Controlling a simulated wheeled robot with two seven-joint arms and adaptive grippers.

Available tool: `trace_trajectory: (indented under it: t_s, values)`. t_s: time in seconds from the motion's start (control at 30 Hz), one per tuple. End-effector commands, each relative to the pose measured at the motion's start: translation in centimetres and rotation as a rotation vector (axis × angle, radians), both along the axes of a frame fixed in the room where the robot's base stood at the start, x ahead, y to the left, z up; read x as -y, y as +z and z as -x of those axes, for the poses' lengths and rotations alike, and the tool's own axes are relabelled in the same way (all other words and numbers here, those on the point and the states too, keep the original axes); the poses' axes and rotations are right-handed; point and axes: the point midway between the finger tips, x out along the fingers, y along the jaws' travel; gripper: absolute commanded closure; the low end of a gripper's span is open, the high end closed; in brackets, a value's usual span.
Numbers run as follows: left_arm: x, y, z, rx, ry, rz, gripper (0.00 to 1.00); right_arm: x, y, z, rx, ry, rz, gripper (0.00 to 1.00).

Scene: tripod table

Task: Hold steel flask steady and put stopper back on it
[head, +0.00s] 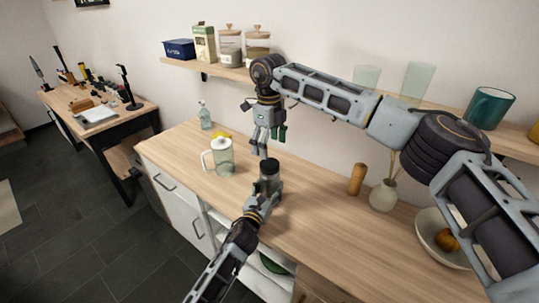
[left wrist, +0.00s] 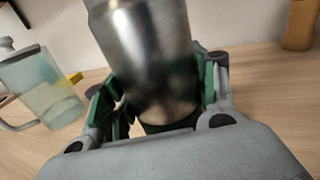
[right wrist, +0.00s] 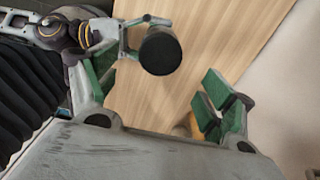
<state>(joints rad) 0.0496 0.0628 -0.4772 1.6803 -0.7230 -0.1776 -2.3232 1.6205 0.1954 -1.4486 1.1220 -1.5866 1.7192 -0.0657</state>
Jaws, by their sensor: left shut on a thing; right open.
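My right gripper (head: 264,147) is open and empty, above and slightly behind the flask, pointing down.
A lidded glass pitcher (head: 221,158) stands left of the flask. A yellow item (head: 221,135) and a pump bottle (head: 205,116) are farther back. A wooden mill (head: 356,179), a vase (head: 384,196) and a bowl (head: 440,236) stand to the right. A shelf (head: 225,70) hangs above.

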Motion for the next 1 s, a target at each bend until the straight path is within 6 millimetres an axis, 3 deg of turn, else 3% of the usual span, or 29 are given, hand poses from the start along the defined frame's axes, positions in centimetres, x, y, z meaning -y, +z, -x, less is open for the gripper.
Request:
trace_trajectory:
  t_s: [0.3,0.67,0.7,0.87,1.0]
  values:
    - [0.0,-0.2,0.0,-0.003,0.000,0.000,1.00,0.0,3.0,0.0,0.000,0.000,0.001,0.17]
    - [0.0,-0.2,0.0,-0.003,0.000,0.000,1.00,0.0,3.4,0.0,-0.001,0.000,0.001,0.17]
    - [0.0,-0.2,0.0,-0.003,0.000,0.000,0.40,0.0,3.4,0.0,-0.001,0.000,0.001,0.17]
    - [0.0,-0.1,0.0,-0.002,0.000,0.000,0.19,0.0,3.3,0.0,-0.001,0.000,0.001,0.17]
    - [0.0,-0.1,0.0,-0.001,0.000,0.000,0.17,0.0,3.3,0.0,-0.001,0.000,0.001,0.17]
